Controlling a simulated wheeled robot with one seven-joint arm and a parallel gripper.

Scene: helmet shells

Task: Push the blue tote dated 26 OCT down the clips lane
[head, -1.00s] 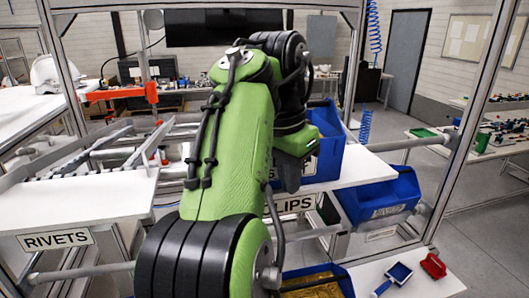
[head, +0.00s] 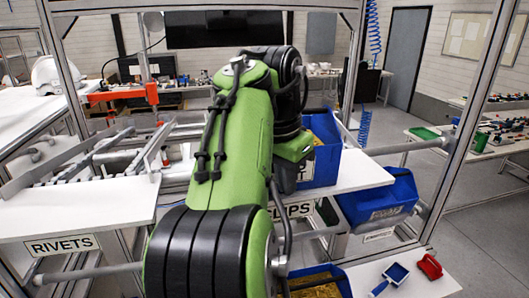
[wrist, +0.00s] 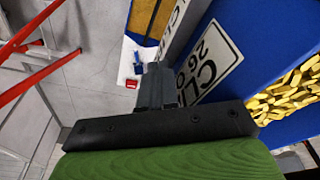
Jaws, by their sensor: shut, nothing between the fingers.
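The blue tote (head: 330,168) stands on the white CLIPS lane board, partly hidden by my arm. In the wrist view its near wall carries a white label (wrist: 209,62) reading "CL…" and "26 O…", cut off by my gripper; yellow clips (wrist: 287,92) lie inside. My gripper (wrist: 156,72) is shut and empty, its fingertips beside the labelled wall. I cannot tell whether they touch it. In the head view my gripper is a dark shape below the green wrist, mostly hidden. The CLIPS sign (head: 300,210) is on the board's front edge, partly covered.
Another blue tote (head: 385,203) sits lower right on a lower level. A third blue tote (head: 342,280) with yellow contents is at the bottom. A RIVETS board (head: 80,208) lies left. Metal frame posts (head: 462,130) stand at right.

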